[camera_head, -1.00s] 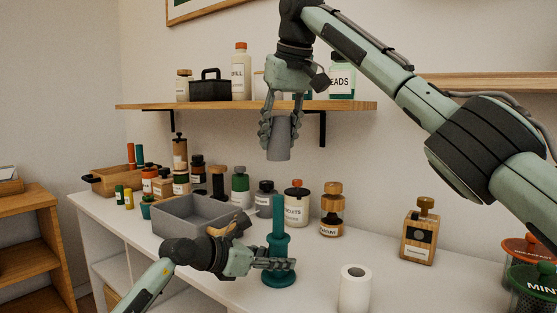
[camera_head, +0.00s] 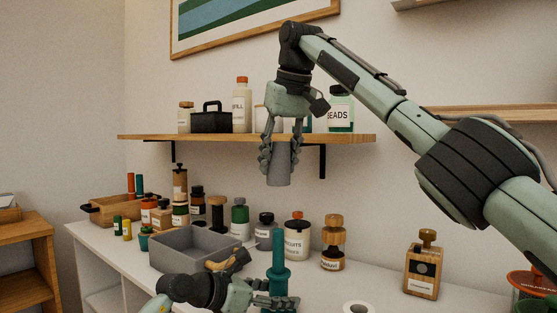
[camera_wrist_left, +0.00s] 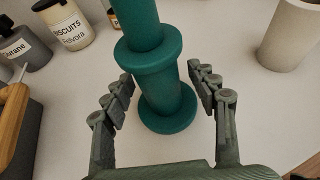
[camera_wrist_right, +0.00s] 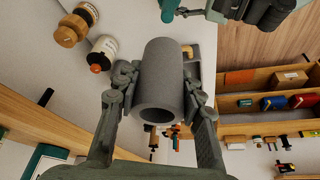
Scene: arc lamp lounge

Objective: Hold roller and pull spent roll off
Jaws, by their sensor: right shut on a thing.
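The teal roller (camera_head: 279,265) stands upright on the white counter; it fills the middle of the left wrist view (camera_wrist_left: 156,90). My left gripper (camera_head: 268,301) is open, with one finger on each side of the roller and gaps showing at both. My right gripper (camera_head: 281,150) is shut on the grey spent roll (camera_head: 280,172), a hollow tube held in the air above the roller and clear of it. The tube's open end shows in the right wrist view (camera_wrist_right: 160,100). A white roll (camera_head: 358,307) stands right of the roller, mostly cut off by the frame's bottom.
A grey bin (camera_head: 190,248) stands left of the roller, with several jars behind. A wooden shelf (camera_head: 225,139) with bottles and a black caddy (camera_head: 211,119) is behind my right gripper. A wooden dispenser (camera_head: 423,265) stands at the right.

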